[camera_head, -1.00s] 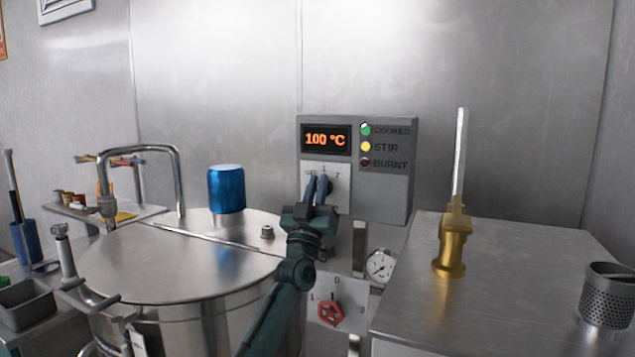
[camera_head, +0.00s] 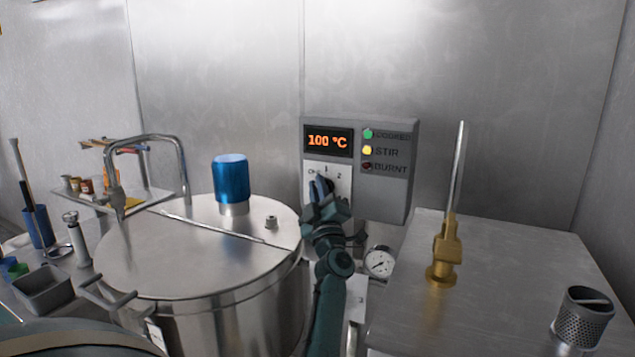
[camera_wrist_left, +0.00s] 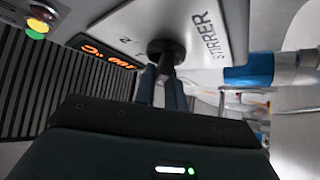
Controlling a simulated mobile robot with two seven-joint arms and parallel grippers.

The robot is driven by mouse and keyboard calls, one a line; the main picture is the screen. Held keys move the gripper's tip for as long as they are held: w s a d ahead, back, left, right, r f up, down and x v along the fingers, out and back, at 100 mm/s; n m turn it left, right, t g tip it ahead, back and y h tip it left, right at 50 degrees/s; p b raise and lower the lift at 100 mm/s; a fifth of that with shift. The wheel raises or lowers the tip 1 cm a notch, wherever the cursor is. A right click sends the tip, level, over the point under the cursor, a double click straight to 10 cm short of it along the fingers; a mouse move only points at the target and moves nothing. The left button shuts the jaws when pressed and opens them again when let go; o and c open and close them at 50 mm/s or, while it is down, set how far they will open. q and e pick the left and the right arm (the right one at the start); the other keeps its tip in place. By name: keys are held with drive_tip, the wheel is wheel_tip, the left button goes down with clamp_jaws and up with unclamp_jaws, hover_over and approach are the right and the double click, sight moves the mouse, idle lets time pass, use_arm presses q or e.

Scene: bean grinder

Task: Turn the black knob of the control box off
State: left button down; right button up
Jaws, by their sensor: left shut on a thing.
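The grey control box (camera_head: 383,201) is on the back wall in the head view. Its display reads 100 °C, and the green and yellow lamps look lit. The black knob (camera_wrist_left: 166,48) sits on its white plate and shows in the left wrist view under the word STIRRER. In the head view the knob is mostly hidden by my left gripper (camera_head: 321,188). My left gripper's blue fingers are shut on the knob's grip, also seen in the left wrist view (camera_wrist_left: 163,80). The knob's exact setting is hard to read. My right gripper is not in view.
A large steel pot (camera_head: 150,255) with a blue-capped motor (camera_head: 231,179) stands left of the arm. A gauge (camera_head: 379,262) is below the box. A steel counter (camera_head: 510,290) with a brass valve (camera_head: 445,252) and a perforated cup (camera_head: 583,318) is at right.

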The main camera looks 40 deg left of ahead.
use_arm(q)
drive_tip(key=shift+w+d+f, duration=0.15)
drive_tip(key=shift+d+f, duration=0.05)
drive_tip(key=shift+f, duration=0.2)
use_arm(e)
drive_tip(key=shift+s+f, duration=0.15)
use_arm(q)
drive_tip(key=c, duration=1.5)
unclamp_jaws()
drive_tip(key=shift+r, duration=0.1)
drive_tip(key=shift+o, duration=0.2)
drive_tip(key=shift+w, duration=0.1)
drive_tip(key=shift+r, duration=0.1)
drive_tip(key=b+v, duration=0.2)
drive_tip(key=v, duration=0.5)
drive_tip(key=shift+s+d, duration=0.2)
drive_tip(key=shift+s, duration=0.05)
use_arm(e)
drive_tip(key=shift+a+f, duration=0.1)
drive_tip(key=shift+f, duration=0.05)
use_arm(q)
drive_tip(key=shift+f, duration=0.2)
